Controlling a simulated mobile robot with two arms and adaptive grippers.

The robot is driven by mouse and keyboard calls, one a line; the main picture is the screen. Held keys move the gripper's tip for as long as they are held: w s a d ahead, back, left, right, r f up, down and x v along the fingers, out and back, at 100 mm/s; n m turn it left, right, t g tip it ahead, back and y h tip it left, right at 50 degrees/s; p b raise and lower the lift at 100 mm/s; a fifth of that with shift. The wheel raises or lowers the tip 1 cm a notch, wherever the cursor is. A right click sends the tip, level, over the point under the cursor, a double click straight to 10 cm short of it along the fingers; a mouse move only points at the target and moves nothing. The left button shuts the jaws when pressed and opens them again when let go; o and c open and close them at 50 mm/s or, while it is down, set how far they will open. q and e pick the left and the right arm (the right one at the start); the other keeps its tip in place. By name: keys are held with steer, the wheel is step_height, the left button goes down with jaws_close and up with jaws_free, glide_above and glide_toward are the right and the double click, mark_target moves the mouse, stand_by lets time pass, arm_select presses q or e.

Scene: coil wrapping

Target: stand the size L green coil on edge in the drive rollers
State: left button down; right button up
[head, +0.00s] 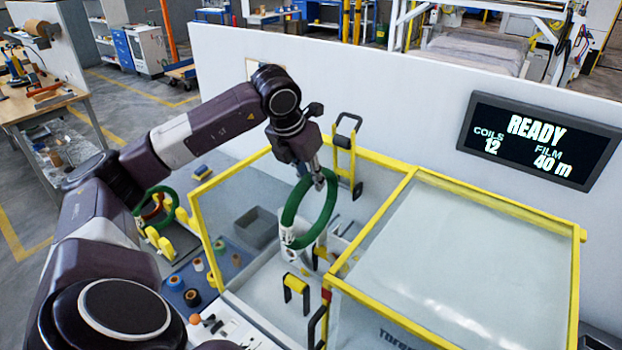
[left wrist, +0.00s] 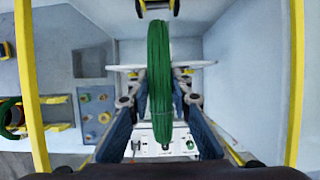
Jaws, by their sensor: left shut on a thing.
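The green coil (head: 291,207) hangs upright inside the yellow-framed machine in the head view. My left gripper (head: 320,180) is shut on the upper right part of its ring. In the left wrist view the coil (left wrist: 159,50) shows edge-on between the two fingers of the gripper (left wrist: 160,88). A white patch with dark marks sits on the coil's lower left in the head view. I cannot make out the drive rollers clearly, nor whether the coil's lower edge touches anything. My right gripper is not in view.
The yellow frame (head: 375,160) surrounds the work space, with a clear-topped guard at right. Black-and-yellow handles (head: 296,284) stand before and behind the coil. Another green coil (head: 139,207) is on a yellow rack at left. A grey bin (head: 256,230) and tape rolls lie nearby. The display (head: 538,140) reads READY.

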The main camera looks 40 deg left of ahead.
arm_select(q)
steer(key=shift+f+b, duration=0.3)
steer(key=shift+f, duration=0.1)
steer(key=shift+f+b, duration=4.55)
steer(key=shift+f, duration=0.6)
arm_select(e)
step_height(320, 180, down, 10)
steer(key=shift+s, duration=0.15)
arm_select(q)
steer(key=shift+f+b, duration=0.5)
steer(key=shift+f, duration=0.05)
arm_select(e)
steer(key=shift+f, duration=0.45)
